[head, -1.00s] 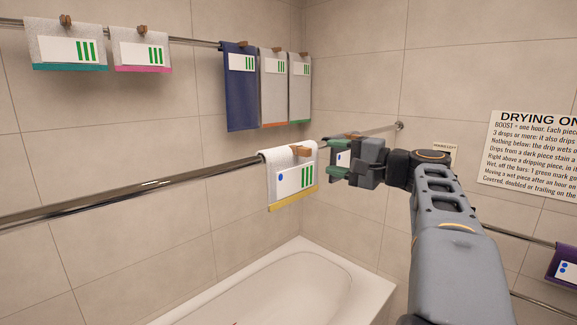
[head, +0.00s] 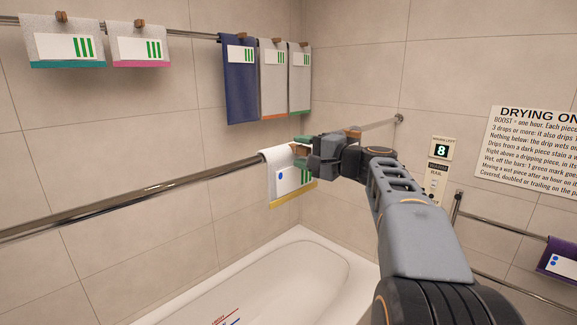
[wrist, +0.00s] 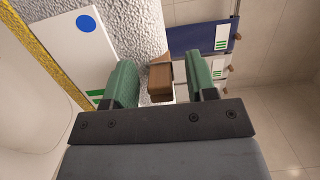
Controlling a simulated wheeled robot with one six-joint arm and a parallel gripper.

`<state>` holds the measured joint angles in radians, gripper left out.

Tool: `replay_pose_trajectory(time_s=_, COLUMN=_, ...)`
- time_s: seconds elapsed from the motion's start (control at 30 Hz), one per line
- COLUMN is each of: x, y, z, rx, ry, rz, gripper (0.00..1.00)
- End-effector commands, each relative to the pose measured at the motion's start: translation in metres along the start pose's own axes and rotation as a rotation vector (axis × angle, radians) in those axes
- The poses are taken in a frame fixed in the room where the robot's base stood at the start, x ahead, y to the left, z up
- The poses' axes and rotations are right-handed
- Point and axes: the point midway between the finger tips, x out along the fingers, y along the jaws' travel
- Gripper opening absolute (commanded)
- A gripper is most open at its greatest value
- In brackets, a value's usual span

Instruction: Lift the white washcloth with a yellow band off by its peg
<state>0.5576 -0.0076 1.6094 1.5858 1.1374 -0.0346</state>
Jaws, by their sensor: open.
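The white washcloth with a yellow band (head: 282,184) hangs over the near rail. A white card with a blue dot and green bars is on its front. It also shows in the wrist view (wrist: 140,30). Its wooden peg (wrist: 160,83) sits at the washcloth's top edge. My gripper (head: 300,146) is at the peg. In the wrist view my gripper (wrist: 160,85) is open, with one green finger on each side of the peg and visible gaps. In the head view the gripper hides part of the peg and the washcloth's right side.
The near rail (head: 130,194) runs left, bare. Behind, a wall rail holds a teal-banded cloth (head: 65,42), a pink-banded cloth (head: 139,45), a navy towel (head: 240,85) and two pale towels. A bathtub (head: 260,280) lies below. A purple cloth (head: 558,260) hangs at right.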

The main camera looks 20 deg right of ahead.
Motion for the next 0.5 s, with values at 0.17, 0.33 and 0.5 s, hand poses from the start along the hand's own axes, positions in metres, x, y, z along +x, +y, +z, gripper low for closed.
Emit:
replay_pose_trajectory(time_s=0.17, x=-0.0003, y=0.0004, z=-0.0001, rx=0.000, ry=0.000, rz=0.000, gripper=0.46)
replay_pose_trajectory(time_s=0.33, x=-0.0005, y=0.0003, z=-0.0001, rx=0.000, ry=0.000, rz=0.000, gripper=0.30)
replay_pose_trajectory(time_s=0.5, x=-0.0006, y=0.0002, z=-0.0001, rx=0.000, ry=0.000, rz=0.000, gripper=0.13)
